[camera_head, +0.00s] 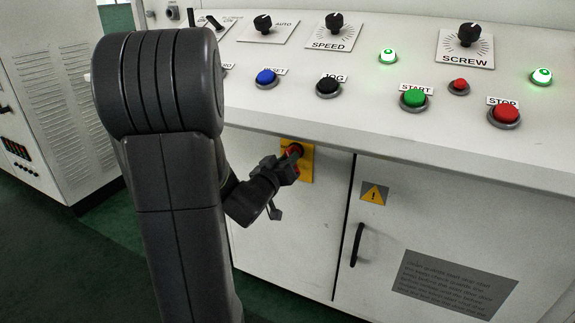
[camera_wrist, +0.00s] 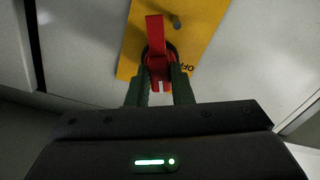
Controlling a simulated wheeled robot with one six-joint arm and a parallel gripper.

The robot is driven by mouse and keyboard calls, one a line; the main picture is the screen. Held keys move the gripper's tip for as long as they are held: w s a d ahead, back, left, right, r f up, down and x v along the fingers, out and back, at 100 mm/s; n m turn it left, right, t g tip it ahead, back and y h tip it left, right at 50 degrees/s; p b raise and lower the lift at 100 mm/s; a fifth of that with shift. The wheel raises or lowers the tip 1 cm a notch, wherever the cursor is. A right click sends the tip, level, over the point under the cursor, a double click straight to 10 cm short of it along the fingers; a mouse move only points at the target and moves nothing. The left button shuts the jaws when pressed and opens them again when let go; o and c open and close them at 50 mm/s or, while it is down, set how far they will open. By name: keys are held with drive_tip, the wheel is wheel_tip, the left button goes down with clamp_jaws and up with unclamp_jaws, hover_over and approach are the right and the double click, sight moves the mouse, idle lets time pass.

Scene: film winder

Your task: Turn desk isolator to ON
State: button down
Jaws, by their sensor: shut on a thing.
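The desk isolator is a red rotary handle on a yellow plate (camera_head: 308,174), on the front of the desk cabinet below the control panel. In the wrist view the red handle (camera_wrist: 156,42) stands on its dark round base against the yellow plate (camera_wrist: 213,20). The word OFF is printed on the plate to the right of the handle. An ON mark is not visible. My gripper (camera_wrist: 160,84) is shut on the lower end of the red handle, one dark finger on each side. In the head view my gripper (camera_head: 290,166) hides most of the handle.
The sloping desk panel overhangs above, with a green START button (camera_head: 414,98), a red STOP button (camera_head: 505,114) and several knobs. A white cabinet (camera_head: 50,90) stands at left.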

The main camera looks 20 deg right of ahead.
drive_tip(key=m+b, duration=0.2)
drive_tip(key=m, duration=0.2)
drive_tip(key=shift+f+m, duration=0.1)
drive_tip(key=shift+m, duration=0.3)
idle(0.4)
drive_tip(key=c, duration=1.3)
unclamp_jaws()
drive_tip(key=shift+a, duration=0.1)
drive_tip(key=p+v, duration=0.3)
drive_tip(key=v, duration=1)
drive_tip(key=shift+s+a, duration=0.25)
drive_tip(key=shift+a, duration=0.05)
drive_tip(key=shift+d, duration=0.1)
